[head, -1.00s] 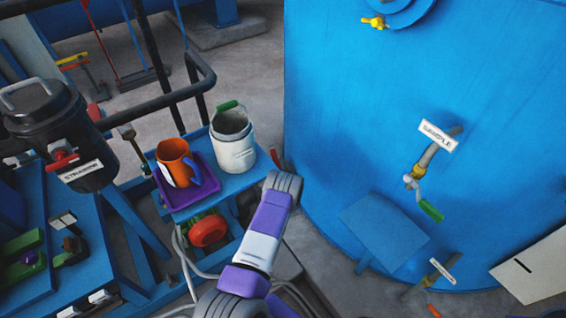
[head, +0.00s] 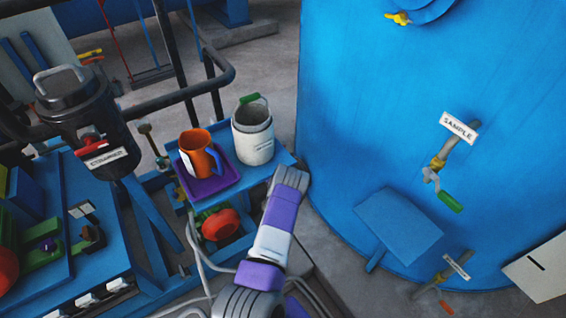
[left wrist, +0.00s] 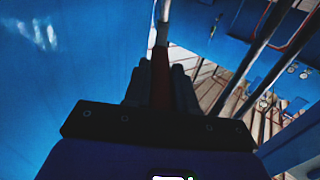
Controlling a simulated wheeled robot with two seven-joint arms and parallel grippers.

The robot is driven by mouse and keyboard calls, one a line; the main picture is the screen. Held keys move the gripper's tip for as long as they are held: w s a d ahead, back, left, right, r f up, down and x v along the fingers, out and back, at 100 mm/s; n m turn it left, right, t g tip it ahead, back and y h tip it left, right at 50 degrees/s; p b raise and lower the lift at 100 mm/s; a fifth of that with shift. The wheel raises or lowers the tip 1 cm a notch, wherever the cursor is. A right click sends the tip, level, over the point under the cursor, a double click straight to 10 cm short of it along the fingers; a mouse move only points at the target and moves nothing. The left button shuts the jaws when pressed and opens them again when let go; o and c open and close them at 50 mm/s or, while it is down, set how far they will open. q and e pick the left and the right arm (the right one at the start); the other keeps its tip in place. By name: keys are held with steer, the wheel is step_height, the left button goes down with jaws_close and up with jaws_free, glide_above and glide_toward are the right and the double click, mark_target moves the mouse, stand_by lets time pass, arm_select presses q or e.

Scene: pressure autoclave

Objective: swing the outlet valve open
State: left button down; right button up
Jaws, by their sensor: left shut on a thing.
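In the left wrist view my left gripper (left wrist: 160,88) is shut on a dark red lever handle (left wrist: 161,92). A grey metal shaft (left wrist: 163,28) runs up from the handle. This appears to be a valve handle, but no label shows there. My right gripper is in neither view.
The big blue tank (head: 400,120) carries a valve tagged SAMPLE (head: 438,165) with a green handle (head: 450,201). A blue plate (head: 400,228) juts below. A cart holds a purple tray (head: 228,183), orange jug (head: 196,152) and white bucket (head: 253,140). A black strainer (head: 90,115) stands left.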

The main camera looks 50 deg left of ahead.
arm_select(q)
steer(key=shift+s+f, duration=0.1)
steer(key=shift+f, duration=0.15)
steer(key=c, duration=0.9)
jaws_free()
steer(key=shift+r, duration=0.1)
steer(key=shift+p+v, duration=1.2)
steer(key=shift+v, duration=2.6)
